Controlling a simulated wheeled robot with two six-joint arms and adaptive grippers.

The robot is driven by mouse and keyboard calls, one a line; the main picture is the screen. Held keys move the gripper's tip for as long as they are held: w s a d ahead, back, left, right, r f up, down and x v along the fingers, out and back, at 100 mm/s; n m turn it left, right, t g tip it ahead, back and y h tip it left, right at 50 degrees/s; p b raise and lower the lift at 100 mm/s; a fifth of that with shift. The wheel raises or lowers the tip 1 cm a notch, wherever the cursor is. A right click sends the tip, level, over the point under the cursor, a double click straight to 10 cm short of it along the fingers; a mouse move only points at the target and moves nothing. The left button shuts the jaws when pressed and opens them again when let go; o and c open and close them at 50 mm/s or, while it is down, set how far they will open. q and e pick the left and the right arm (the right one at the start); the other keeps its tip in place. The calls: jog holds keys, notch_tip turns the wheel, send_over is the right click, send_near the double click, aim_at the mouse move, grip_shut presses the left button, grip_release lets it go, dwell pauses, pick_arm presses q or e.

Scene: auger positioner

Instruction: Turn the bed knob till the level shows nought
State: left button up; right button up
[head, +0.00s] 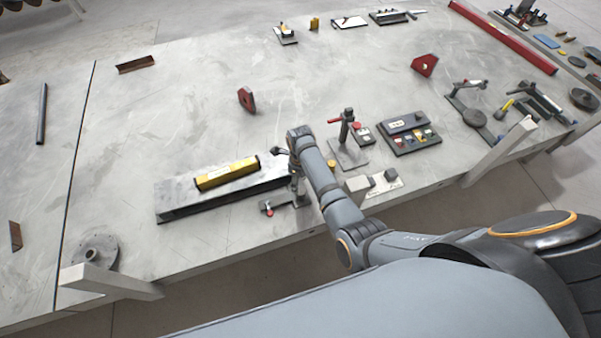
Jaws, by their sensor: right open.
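A yellow level (227,173) with dark ends lies along the top of a long grey metal bed (175,200). The level's reading is too small to make out. My right arm reaches in from the lower right and bends down at the wrist by the bed's right end. My right gripper (296,184) is open there, pointing down, small and partly covered by my own wrist. I cannot make out the bed knob clearly; the gripper and wrist cover that end of the bed. I cannot tell whether the gripper touches anything. My left gripper is out of view.
A small red-tipped fixture (268,210) sits at the bed's front right. A post with a red handle (347,130) and a dark control box (409,134) stand to the right. A round flange (98,251) lies at the front left. The table left of the bed is mostly clear.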

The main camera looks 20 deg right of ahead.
aim_at(301, 190)
notch_tip(301, 190, up, 6)
jog(key=shift+f, duration=0.1)
dwell(0.5)
